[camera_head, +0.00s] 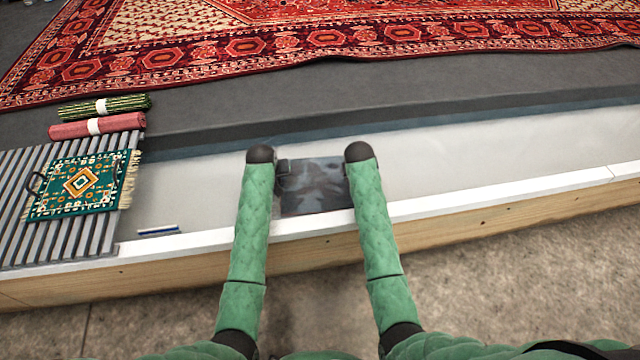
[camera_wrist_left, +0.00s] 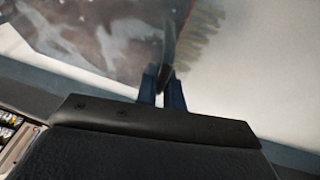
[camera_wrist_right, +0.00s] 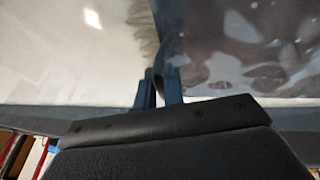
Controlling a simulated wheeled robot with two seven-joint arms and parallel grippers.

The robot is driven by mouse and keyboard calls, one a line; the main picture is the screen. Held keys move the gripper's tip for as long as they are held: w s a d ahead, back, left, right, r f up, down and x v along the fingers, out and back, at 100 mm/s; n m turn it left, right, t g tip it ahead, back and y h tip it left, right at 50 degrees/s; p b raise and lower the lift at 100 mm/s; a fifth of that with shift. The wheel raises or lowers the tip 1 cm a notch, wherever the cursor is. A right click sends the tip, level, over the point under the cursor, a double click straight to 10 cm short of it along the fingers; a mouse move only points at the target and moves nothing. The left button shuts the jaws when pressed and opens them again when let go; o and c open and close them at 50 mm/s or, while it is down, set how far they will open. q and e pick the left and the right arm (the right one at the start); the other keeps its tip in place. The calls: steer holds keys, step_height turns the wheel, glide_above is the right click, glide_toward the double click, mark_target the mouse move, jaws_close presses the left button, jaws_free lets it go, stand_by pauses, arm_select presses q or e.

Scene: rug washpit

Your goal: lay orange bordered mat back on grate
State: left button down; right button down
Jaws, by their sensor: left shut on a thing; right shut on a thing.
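A dark, glossy, wet-looking mat (camera_head: 315,187) hangs between my two hands over the pale pit; an orange border cannot be made out. It also fills the left of the left wrist view (camera_wrist_left: 90,40), with a tan fringe, and the right of the right wrist view (camera_wrist_right: 240,45). My left gripper (camera_wrist_left: 166,78) is shut on a dark strip, seemingly a handle, at one end of the mat. My right gripper (camera_wrist_right: 159,84) is shut on a similar strip at the other end. In the head view my forearms hide most of both grippers. The slatted grey grate (camera_head: 100,240) lies at the far left.
A green fringed mat with an orange diamond (camera_head: 80,183) and dark handles lies on the grate. Rolled red (camera_head: 110,124) and green (camera_head: 105,106) rugs lie behind it. A blue-and-white bar (camera_head: 158,231) lies near the white-topped wooden ledge (camera_head: 480,208). A large red rug (camera_head: 300,45) lies beyond.

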arm_select(q)
steer(key=shift+r, duration=0.15)
arm_select(e)
steer(key=shift+r, duration=0.15)
